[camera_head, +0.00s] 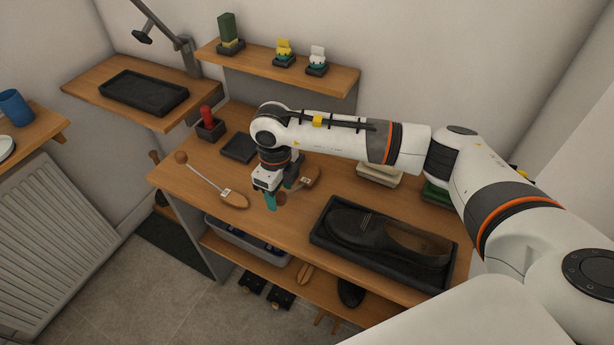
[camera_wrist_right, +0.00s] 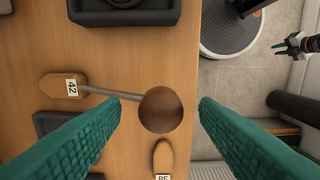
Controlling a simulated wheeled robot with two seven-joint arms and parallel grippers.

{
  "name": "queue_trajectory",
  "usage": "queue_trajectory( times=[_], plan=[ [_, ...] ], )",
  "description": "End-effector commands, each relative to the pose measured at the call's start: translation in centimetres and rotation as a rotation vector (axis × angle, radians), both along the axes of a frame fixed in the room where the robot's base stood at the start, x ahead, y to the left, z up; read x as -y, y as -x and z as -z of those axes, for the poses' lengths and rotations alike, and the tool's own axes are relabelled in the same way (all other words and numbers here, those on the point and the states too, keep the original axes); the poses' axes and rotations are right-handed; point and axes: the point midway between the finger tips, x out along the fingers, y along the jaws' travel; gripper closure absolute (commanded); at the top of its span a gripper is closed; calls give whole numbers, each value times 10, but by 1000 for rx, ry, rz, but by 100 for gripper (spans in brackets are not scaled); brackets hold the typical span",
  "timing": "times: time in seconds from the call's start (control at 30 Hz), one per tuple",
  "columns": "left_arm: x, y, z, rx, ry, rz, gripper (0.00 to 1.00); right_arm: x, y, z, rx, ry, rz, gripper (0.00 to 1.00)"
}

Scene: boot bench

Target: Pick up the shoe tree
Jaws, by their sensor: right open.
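Two wooden shoe trees lie on the bench top. One, labelled 42 (camera_head: 312,176), is partly hidden behind my right gripper (camera_head: 272,199) in the head view. In the right wrist view its toe piece (camera_wrist_right: 56,86), thin metal rod and round heel knob (camera_wrist_right: 160,109) show. The knob appears between the open teal fingers of my right gripper (camera_wrist_right: 160,104), which hold nothing. The other shoe tree, labelled 38 (camera_head: 234,199), lies to the left with its rod and knob. My left gripper (camera_wrist_right: 284,48) shows small in the right wrist view, over the floor.
A black tray (camera_head: 318,234) holds a dark shoe (camera_head: 365,232) at the bench's right front. A dark square pad (camera_head: 238,148) and a holder with a red item (camera_head: 207,122) stand behind. A lower shelf (camera_head: 300,273) is below.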

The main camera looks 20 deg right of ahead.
Motion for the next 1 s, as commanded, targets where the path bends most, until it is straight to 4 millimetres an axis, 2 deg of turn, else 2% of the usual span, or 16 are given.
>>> queue_trajectory(
  times=[0.13,0.17,0.4,0.77,0.8,1.0],
  plan=[
    [-1,11,1,-17,-2,0,73,0,0,1,0,0,0,44],
    [-1,11,1,-17,-2,0,73,0,0,0,0,0,0,48],
    [-1,11,1,-17,-2,0,73,0,0,0,-1,-1,0,87],
    [-1,6,5,-10,-1,0,73,0,-1,-6,2,-1,1,87],
    [-1,6,7,-10,-1,0,73,0,-1,-11,3,-2,1,90],
    [-1,5,23,-9,-1,0,73,0,-1,-49,7,-1,0,90]
  ],
)
